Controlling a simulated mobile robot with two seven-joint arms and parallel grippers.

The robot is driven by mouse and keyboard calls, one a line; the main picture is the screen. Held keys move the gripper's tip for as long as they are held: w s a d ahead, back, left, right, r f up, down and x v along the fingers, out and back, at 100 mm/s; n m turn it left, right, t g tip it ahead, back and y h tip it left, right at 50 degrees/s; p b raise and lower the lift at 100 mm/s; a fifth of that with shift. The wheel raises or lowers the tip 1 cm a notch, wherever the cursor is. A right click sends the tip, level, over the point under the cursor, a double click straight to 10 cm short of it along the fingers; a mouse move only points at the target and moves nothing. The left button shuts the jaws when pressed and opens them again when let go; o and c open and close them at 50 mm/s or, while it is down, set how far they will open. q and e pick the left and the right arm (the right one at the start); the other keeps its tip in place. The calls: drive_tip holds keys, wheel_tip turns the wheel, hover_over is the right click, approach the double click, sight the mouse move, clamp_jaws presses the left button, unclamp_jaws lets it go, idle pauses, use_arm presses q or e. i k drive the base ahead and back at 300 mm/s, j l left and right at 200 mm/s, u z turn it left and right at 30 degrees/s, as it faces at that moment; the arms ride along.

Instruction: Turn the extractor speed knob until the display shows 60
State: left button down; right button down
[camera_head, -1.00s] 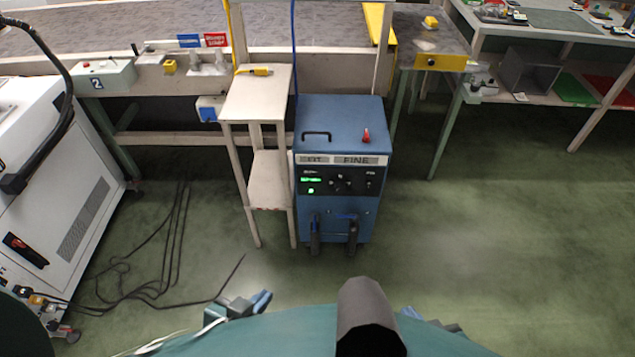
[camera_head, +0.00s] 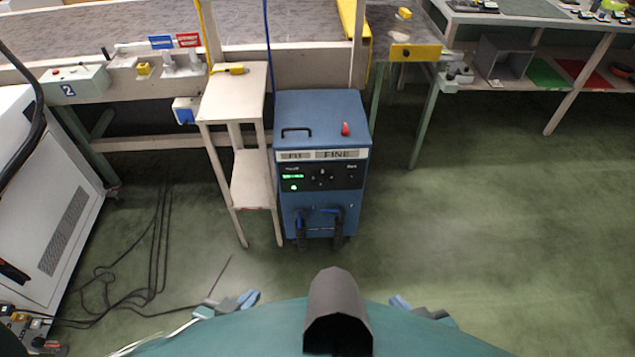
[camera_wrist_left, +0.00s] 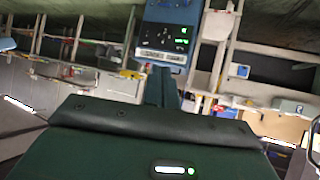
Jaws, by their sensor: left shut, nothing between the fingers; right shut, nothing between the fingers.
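The extractor (camera_head: 321,135) is a blue floor cabinet labelled EXT and FINE, with a red part on top. Its black front panel holds a small lit green display (camera_head: 292,177), too small to read, and small dark knobs (camera_head: 321,178); I cannot tell which is the speed knob. The left wrist view shows the extractor upside down at the top, with its panel (camera_wrist_left: 165,38). My left gripper (camera_head: 250,298) and right gripper (camera_head: 399,302) are low in the head view, close to my body, well apart from the extractor. Both are shut and empty.
A narrow pale stand (camera_head: 235,95) with a yellow item stands against the extractor's left side. A white machine (camera_head: 60,200) and loose black cables (camera_head: 150,250) lie to the left. The conveyor (camera_head: 290,30) runs behind. The green floor before and right of the extractor is clear.

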sight(321, 180)
drive_tip(key=i+l, duration=0.15)
drive_tip(key=l, duration=0.2)
drive_tip(key=i+l+u, duration=0.1)
drive_tip(key=l, duration=0.3)
drive_tip(key=i+l, duration=0.25)
drive_tip(key=i+l+u, duration=0.15)
drive_tip(key=l, duration=0.35)
drive_tip(key=i+l, duration=0.1)
drive_tip(key=l, duration=0.3)
drive_tip(key=i+l+u, duration=0.1)
drive_tip(key=l, duration=0.3)
drive_tip(key=i, duration=0.05)
